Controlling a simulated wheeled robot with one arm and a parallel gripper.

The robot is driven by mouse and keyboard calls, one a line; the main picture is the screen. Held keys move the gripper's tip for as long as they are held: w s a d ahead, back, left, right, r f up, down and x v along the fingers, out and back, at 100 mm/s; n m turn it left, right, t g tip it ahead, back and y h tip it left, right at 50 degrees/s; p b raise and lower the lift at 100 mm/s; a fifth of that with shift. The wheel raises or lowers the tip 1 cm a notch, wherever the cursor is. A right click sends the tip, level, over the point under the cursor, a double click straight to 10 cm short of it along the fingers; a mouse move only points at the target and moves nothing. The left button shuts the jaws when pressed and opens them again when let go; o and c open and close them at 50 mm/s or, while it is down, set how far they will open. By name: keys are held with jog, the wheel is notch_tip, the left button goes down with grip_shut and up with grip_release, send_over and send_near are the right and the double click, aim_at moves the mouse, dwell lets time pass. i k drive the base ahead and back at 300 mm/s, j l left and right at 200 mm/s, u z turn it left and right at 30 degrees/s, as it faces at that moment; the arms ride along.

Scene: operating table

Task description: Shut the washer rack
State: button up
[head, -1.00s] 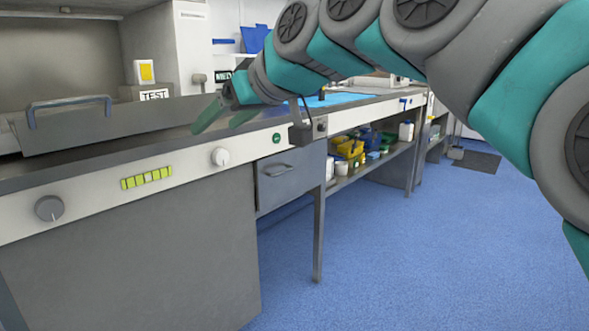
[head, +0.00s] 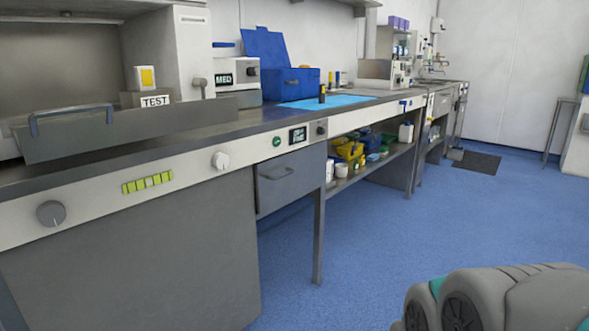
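A long grey panel (head: 130,132) with a blue bar handle (head: 72,115) stands along the worktop at the left. It seems to be the front of the washer rack, but I cannot tell for sure. Behind it is an open grey chamber (head: 60,62). How far the panel stands out from the chamber is unclear. My gripper is out of view. Only grey and teal links of my arm show at the lower right, well away from the panel.
A white control strip with a dark knob (head: 50,213) runs below the worktop. A TEST box (head: 155,99), a MED unit (head: 235,78) and an open blue case (head: 278,72) stand on top. A closed drawer (head: 285,182) is below. The blue floor (head: 370,255) is clear.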

aim_at(52, 134)
jog(key=u, duration=1.3)
